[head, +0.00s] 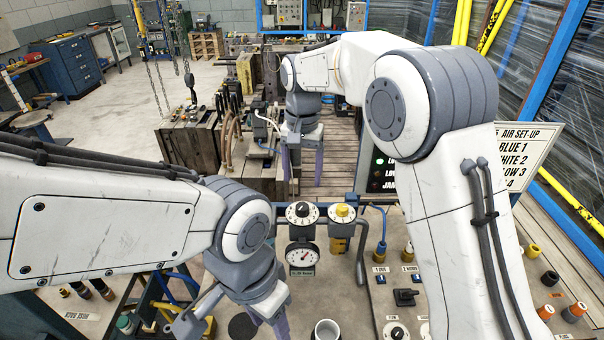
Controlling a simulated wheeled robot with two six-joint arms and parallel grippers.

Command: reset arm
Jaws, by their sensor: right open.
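My right arm comes in from the right and reaches far forward. Its gripper (304,170) hangs over the floor beyond the near bench, with its two purple-grey fingers apart and nothing between them. My left arm comes in from the left, and its gripper (270,322) points down over the near bench at the bottom of the view. The left fingers are partly cut off by the frame edge, so I cannot tell how far apart they are. I see nothing held in either gripper.
The near bench carries a pressure gauge (301,255), a black-and-white dial (302,212), a yellow knob (342,211), a grey cup (327,331) and a black lever switch (405,297). An air set-up sign (530,150) stands right. Wooden crates (190,150) stand beyond.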

